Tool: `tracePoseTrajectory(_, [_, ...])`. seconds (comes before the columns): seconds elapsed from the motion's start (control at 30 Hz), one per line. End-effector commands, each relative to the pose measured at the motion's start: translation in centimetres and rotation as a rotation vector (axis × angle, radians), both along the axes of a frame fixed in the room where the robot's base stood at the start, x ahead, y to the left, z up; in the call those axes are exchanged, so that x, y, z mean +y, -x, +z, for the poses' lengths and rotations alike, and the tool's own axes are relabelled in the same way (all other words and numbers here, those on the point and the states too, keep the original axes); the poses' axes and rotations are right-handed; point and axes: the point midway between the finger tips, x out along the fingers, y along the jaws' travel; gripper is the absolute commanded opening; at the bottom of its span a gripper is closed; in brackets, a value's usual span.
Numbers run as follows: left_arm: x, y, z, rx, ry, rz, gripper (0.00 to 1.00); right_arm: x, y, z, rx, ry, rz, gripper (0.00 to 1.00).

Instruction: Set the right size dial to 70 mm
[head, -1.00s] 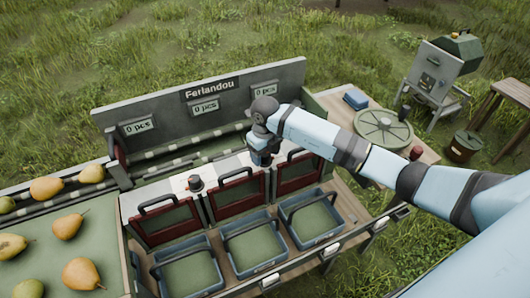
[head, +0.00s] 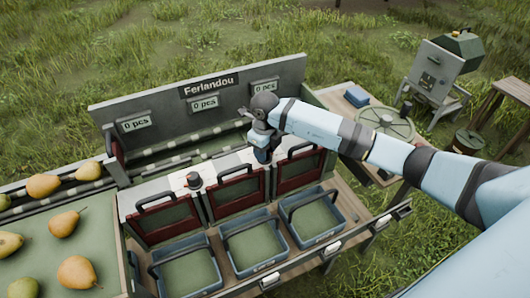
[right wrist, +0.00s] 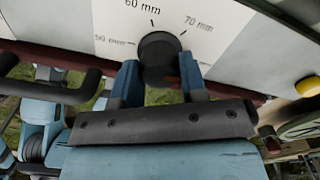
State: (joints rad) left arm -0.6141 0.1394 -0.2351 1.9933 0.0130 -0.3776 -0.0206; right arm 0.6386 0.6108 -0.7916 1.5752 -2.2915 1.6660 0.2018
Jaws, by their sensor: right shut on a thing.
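The right size dial (right wrist: 160,52) is a dark round knob on the white panel, seen in the right wrist view with 50 mm, 60 mm and 70 mm printed around it. My right gripper (right wrist: 158,82) is shut on the dial, one blue finger on each side. A short tick shows at the knob's edge below 70 mm; the dial's own pointer is too unclear to read. In the head view, my right gripper (head: 263,155) hides this dial. The other size dial (head: 194,181) stands to its left, untouched. My left gripper is not in view.
Red-framed gates with dark handles (head: 238,190) line the front below the panel, and blue crates (head: 255,270) stand before them. Pears (head: 77,271) lie on the green table at left. The grey Ferlandou board (head: 160,112) rises behind.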

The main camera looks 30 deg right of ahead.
Motion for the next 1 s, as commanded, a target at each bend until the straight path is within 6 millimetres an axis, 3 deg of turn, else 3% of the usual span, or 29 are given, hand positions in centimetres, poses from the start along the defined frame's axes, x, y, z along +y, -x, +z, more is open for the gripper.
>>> tracePoseTrajectory(0.3, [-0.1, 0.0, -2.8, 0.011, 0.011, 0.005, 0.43, -0.1, -0.1, -0.3, -0.004, 0.002, 0.296, 0.15])
tracePoseTrajectory(0.7, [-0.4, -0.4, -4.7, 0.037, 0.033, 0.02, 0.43, -0.1, -0.2, -0.2, -0.004, 0.002, 0.633, 0.15])
tracePoseTrajectory(1.0, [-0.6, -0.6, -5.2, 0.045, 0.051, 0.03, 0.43, -0.1, -0.1, -0.1, -0.003, 0.001, 0.778, 0.15])
